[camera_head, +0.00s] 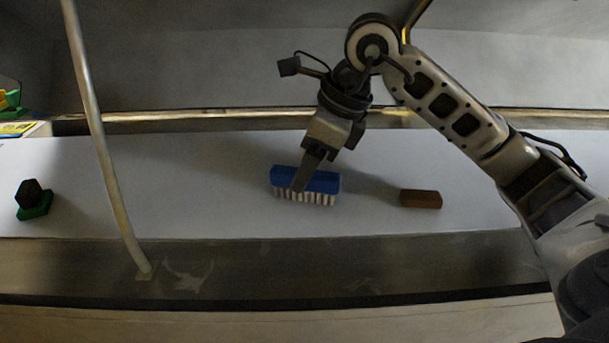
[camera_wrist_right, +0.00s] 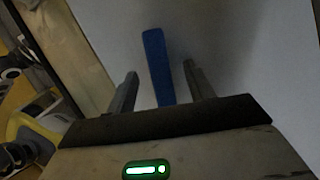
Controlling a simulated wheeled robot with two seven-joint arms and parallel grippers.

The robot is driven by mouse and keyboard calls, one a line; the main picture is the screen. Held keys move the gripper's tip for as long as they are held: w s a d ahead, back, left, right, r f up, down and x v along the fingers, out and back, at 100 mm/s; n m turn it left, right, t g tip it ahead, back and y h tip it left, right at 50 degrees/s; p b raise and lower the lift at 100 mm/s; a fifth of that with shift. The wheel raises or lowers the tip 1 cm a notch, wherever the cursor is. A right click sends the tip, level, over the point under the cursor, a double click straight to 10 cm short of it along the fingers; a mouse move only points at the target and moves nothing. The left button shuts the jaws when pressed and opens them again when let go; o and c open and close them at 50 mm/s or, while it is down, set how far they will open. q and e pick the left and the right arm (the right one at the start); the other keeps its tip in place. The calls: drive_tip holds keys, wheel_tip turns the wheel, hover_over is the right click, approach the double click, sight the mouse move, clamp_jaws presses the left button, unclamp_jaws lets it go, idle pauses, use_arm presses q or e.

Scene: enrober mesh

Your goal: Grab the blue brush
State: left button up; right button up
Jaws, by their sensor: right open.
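The blue brush (camera_head: 322,181) lies on the white surface in the middle of the head view, its pale bristles facing the front. My right gripper (camera_head: 300,184) comes down over it from above, with a finger in front of the brush's blue back. In the right wrist view the blue brush (camera_wrist_right: 157,62) runs lengthwise between the two open fingers of the right gripper (camera_wrist_right: 158,85), with a gap to each finger. I cannot tell how far the fingertips are above the surface. My left gripper does not show.
A brown block (camera_head: 421,198) lies right of the brush. A dark block on a green base (camera_head: 34,206) is at the far left. A metal rod (camera_head: 103,140) slants across the left side. A metal ledge (camera_head: 350,268) runs along the front.

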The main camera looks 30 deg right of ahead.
drive_tip(key=shift+x, duration=1.3)
drive_tip(key=shift+s+d+f+b, duration=0.15)
drive_tip(key=shift+s+f+b, duration=0.05)
drive_tip(key=shift+f+b, duration=0.15)
drive_tip(key=c, duration=1.1)
